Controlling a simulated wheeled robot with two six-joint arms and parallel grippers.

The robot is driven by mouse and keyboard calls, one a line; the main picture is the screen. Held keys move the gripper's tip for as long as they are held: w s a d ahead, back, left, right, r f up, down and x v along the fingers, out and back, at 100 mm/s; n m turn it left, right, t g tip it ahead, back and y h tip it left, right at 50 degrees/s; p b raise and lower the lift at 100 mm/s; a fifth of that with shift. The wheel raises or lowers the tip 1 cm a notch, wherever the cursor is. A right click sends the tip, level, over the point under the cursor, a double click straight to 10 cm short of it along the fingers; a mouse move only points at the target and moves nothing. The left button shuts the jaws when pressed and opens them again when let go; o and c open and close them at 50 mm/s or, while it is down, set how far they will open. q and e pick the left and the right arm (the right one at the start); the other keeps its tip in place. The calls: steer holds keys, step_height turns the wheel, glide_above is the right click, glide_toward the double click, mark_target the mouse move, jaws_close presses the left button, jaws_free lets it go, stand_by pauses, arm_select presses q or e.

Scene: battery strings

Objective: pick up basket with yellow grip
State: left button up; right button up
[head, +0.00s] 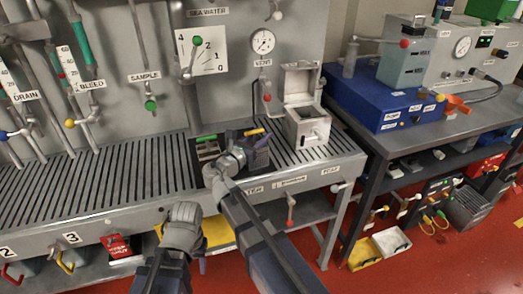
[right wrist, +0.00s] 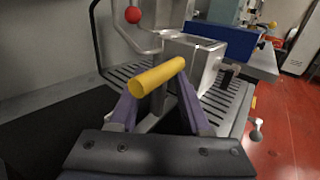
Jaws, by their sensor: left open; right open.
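The yellow grip (right wrist: 157,76) is a short yellow cylinder. In the right wrist view it lies slantwise between the tips of my right gripper (right wrist: 158,92), whose two purple fingers are open on either side; whether they touch it is unclear. In the head view the yellow grip (head: 254,132) shows just beyond my right gripper (head: 243,146). The dark basket (head: 262,157) appears below the grip on the slatted bench, mostly hidden by my wrist. My left gripper (head: 183,228) is low in front of the bench, away from the basket, with its fingers largely hidden.
A metal box with a raised lid (head: 308,122) stands on the bench just right of the basket. The panel behind carries valves and a gauge (head: 263,42). A blue unit (head: 385,98) sits on the right-hand table. The slatted bench (head: 100,190) is clear at left.

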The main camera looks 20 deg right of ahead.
steer(key=shift+s+a+r, duration=0.1)
steer(key=shift+a, duration=0.15)
steer(key=shift+c, duration=0.4)
jaws_close()
stand_by(0.7)
